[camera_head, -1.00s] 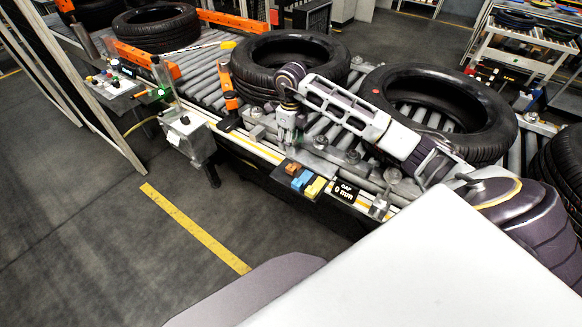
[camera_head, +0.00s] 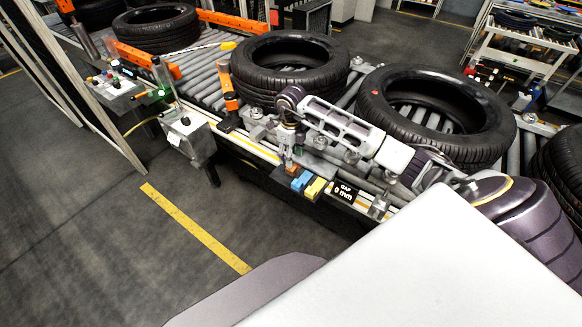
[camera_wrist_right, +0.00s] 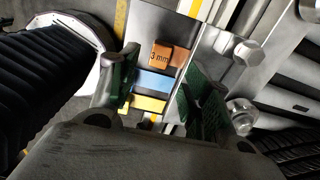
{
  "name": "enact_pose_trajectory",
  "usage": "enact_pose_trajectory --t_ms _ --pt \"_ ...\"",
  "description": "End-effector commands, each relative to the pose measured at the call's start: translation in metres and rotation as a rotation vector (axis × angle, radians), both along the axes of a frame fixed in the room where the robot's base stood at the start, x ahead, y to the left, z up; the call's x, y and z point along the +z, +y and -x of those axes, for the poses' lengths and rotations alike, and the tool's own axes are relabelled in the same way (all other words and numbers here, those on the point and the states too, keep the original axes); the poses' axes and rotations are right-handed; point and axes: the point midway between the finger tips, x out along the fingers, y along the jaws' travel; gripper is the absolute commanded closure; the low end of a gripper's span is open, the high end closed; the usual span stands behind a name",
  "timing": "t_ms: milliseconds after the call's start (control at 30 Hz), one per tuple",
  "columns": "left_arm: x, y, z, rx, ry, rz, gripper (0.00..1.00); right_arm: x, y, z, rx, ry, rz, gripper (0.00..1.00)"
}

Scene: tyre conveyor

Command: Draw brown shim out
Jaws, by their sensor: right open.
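The brown shim (camera_head: 291,169) lies at the left end of a short row on the small tray at the conveyor's edge. In the right wrist view the brown shim (camera_wrist_right: 167,58) bears the mark "3 mm". A blue shim (camera_wrist_right: 155,83) and a yellow shim (camera_wrist_right: 148,104) lie beside it. My right gripper (camera_head: 289,155) is just above the brown shim, pointing down. In the right wrist view my right gripper (camera_wrist_right: 162,64) is open, its green-padded fingers on either side of the row, nothing held. Contact with the shim cannot be told. My left gripper is not in view.
A sign reading "GAP 9 mm" (camera_head: 344,191) stands right of the shims. Two large tyres (camera_head: 290,65) (camera_head: 437,112) lie on the rollers behind my right arm. Bolt heads (camera_wrist_right: 246,51) stand beside the fingers. A grey control box (camera_head: 186,135) is to the left.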

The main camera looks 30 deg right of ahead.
Motion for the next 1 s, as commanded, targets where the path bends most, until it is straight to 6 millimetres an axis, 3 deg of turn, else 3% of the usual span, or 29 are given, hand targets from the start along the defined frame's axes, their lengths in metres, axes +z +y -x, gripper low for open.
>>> enact_pose_trajectory --t_ms 500,1000 --pt "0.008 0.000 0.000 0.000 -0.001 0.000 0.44 -0.063 0.000 0.000 -0.001 0.001 -0.002 0.52" --pt "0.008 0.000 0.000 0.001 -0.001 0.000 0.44 -0.074 0.000 0.000 0.001 0.000 0.000 0.52"
